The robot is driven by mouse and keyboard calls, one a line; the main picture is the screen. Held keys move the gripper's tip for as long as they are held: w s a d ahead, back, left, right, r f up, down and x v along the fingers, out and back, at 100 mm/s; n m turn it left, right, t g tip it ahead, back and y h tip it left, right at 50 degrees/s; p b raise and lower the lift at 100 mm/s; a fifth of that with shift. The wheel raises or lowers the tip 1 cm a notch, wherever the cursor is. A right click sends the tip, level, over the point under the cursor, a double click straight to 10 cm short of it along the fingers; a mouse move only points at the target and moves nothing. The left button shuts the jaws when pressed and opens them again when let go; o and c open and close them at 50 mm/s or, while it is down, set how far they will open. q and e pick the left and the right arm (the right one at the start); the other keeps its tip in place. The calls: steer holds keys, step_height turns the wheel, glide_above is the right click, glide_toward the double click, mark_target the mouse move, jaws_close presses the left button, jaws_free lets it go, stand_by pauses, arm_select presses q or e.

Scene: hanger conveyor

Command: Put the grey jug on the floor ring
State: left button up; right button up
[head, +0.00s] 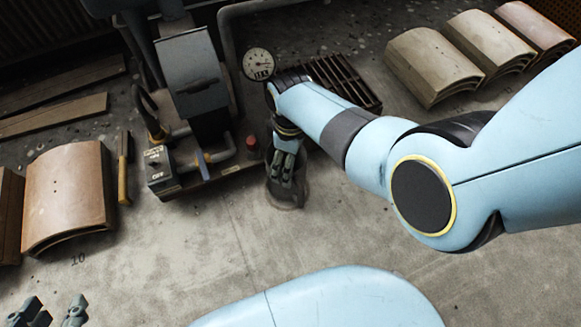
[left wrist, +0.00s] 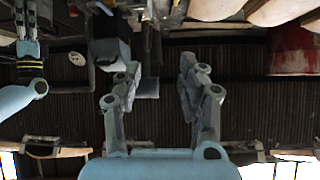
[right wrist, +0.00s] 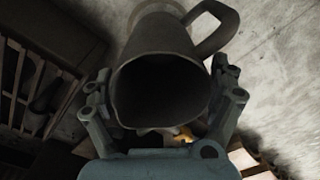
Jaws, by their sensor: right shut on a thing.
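The dark grey jug (head: 288,201) is below my right gripper (head: 284,176) in the head view, in front of the machine. In the right wrist view the jug (right wrist: 160,90) sits between the two fingers of my right gripper (right wrist: 165,92), its open mouth facing the camera and its handle at upper right. My right gripper is shut on the jug. My left gripper (head: 50,310) is at the bottom left of the head view, open and empty; its fingers (left wrist: 158,85) stand apart in the left wrist view. I cannot make out the floor ring clearly.
A machine (head: 194,75) with a dial gauge (head: 258,64) and pipes stands behind the jug. A dark floor grate (head: 345,82) lies behind my right arm. Curved brown panels (head: 68,195) lie at left, others (head: 432,62) at upper right. The floor in front is clear.

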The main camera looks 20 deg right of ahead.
step_height(320, 180, down, 4)
steer(key=b, duration=0.2)
steer(key=shift+r+b, duration=0.2)
steer(key=shift+b, duration=0.2)
arm_select(q)
steer(key=w+d+r+m+t+h, duration=0.1)
steer(key=w+r+t, duration=0.6)
steer(key=r, duration=0.3)
steer(key=shift+w+d+r, duration=0.2)
steer(key=shift+w+r, duration=0.15)
steer(key=shift+r, duration=0.05)
steer(key=shift+w+r+t+h, duration=0.1)
steer(key=shift+r+t+h, duration=0.15)
steer(key=shift+t+h, duration=0.05)
arm_select(e)
steer(key=shift+f, duration=0.1)
steer(key=o, duration=1.3)
arm_select(q)
steer(key=shift+w+r, duration=0.1)
arm_select(e)
steer(key=shift+o, duration=0.2)
